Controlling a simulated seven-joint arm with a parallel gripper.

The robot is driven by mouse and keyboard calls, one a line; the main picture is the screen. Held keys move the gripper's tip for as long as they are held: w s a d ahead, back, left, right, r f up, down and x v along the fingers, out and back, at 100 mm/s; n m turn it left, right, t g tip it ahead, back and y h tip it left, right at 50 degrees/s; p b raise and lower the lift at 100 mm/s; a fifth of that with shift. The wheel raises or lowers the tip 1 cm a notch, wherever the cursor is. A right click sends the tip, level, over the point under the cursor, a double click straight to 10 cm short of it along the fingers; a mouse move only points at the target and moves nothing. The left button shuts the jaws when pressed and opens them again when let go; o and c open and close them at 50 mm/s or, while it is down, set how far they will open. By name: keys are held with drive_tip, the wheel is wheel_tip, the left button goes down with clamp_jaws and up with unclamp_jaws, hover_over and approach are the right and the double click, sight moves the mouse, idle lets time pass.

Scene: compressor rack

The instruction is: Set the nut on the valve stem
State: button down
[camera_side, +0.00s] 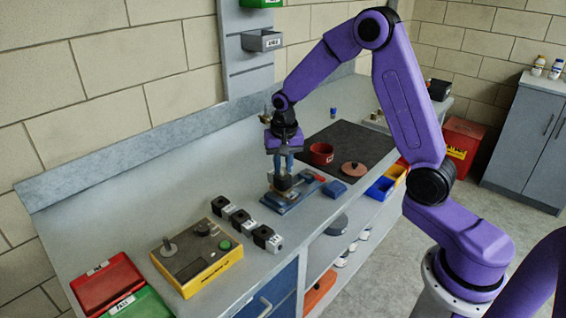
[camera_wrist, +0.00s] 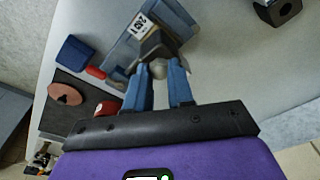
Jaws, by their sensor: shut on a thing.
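My gripper (camera_side: 284,170) points down over the blue vise (camera_side: 300,194) on the bench. Its blue fingers also show in the wrist view (camera_wrist: 166,68), closed in around a small grey piece (camera_wrist: 158,70) that looks like the nut. The fingers hide most of it. A dark valve block (camera_wrist: 157,48) sits in the vise just past the fingertips; in the side view it is a dark shape (camera_side: 283,183) right under them. The valve stem is hidden, and I cannot tell whether the nut touches it.
Several dark blocks with white labels (camera_side: 241,221) stand left of the vise. A yellow control box (camera_side: 197,256) and red and green bins (camera_side: 108,284) lie further left. A red cup (camera_side: 321,154) and a reddish disc (camera_side: 354,170) rest on the dark mat (camera_side: 374,144) to the right.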

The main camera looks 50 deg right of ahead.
drive_tip(key=shift+f, duration=0.25)
idle(0.3)
drive_tip(key=c, duration=0.5)
unclamp_jaws()
drive_tip(key=shift+r, duration=0.1)
drive_tip(key=shift+r, duration=3.45)
